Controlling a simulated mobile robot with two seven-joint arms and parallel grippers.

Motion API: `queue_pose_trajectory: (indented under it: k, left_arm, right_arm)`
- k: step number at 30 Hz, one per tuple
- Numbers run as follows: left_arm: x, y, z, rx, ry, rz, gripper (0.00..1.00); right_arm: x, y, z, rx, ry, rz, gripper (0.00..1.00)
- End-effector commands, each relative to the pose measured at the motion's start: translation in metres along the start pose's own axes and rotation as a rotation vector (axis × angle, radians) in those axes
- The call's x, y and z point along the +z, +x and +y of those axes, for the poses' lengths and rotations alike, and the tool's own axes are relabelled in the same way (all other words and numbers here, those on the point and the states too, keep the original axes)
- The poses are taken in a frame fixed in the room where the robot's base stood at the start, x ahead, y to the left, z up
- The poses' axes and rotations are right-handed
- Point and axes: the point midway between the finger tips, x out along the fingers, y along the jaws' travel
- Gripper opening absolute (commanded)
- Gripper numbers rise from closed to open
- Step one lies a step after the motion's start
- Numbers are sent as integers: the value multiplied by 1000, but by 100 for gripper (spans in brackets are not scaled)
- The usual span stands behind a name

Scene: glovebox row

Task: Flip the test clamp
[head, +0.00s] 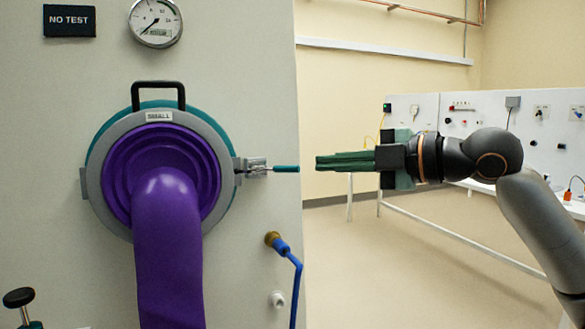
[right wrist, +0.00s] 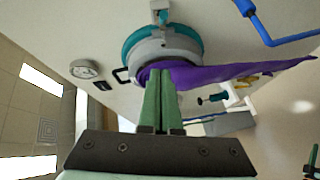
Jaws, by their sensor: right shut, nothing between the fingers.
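A metal clamp with a teal handle (head: 287,168) sits at the right edge of the grey ring (head: 95,185) around the glove port. Its handle points right, about level. The clamp (right wrist: 160,14) also shows at the top of the right wrist view, partly cut off. My right gripper (head: 318,162), with green fingers, points left and appears just right of the handle tip, with a small gap in the picture. It is shut and empty. In the right wrist view its closed fingers (right wrist: 161,76) point toward the port.
A purple glove (head: 168,250) hangs from the port. A black handle (head: 158,85) is above it, with a gauge (head: 156,22) and a "NO TEST" sign (head: 69,20). A blue hose (head: 297,290) runs below the clamp. A black knob (head: 18,297) stands lower left. Open floor lies right.

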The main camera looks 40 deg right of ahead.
Motion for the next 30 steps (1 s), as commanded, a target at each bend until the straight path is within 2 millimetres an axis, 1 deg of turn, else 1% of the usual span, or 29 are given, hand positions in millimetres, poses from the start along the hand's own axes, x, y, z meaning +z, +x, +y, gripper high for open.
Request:
queue_pose_trajectory:
  k: [1,6,11,16,21,24,27,30]
  left_arm:
    - [-6,-6,1,1,0,-1,50]
    - [-19,-18,4,4,-3,-4,50]
    - [-27,-27,4,-1,-3,-5,50]
    - [-37,-38,-5,-27,-4,10,50]
    - [-35,-46,-15,-53,-12,5,50]
    - [-25,-45,-17,-57,-18,1,50]
    - [-21,-46,-16,-57,-19,-9,50]
    - [-21,-46,-16,-56,-21,-11,50]
  right_arm:
    - [-1,6,3,-5,-1,-3,0]
    - [-2,29,7,-3,-1,-1,0]
    - [-1,49,7,2,2,1,0]
    - [-3,69,7,2,1,5,0]
    - [-2,92,5,4,2,5,0]
    - [17,97,-1,0,2,-4,0]
    - [29,99,0,0,2,-2,0]
    - [36,101,0,0,-1,-1,0]
